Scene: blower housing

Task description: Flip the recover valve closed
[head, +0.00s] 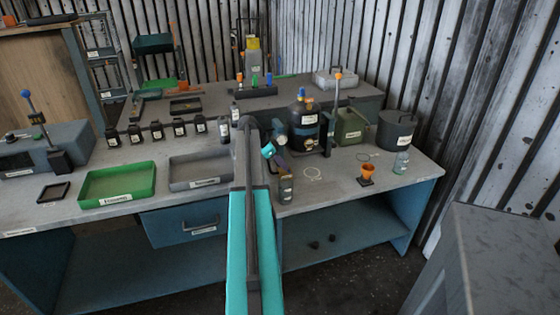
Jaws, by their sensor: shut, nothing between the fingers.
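A dark round tank (304,128) with a pale label and blue and orange fittings (300,95) on top stands on the bench right of centre. I cannot tell which fitting is the recover valve, or its position; the labels are too small to read. My arm reaches up from the bottom centre and bends down towards the bench. My gripper (283,165) is at its end, small and dark, just left of and in front of the tank. It looks shut and empty. Whether it touches anything is unclear. My arm hides part of the bench behind it.
A dark labelled bottle (286,189) stands close to my gripper. An upright post with an orange top (338,78), a green can (350,127) and a grey pot (396,130) stand rightward. Green (117,185) and grey (200,170) trays lie left.

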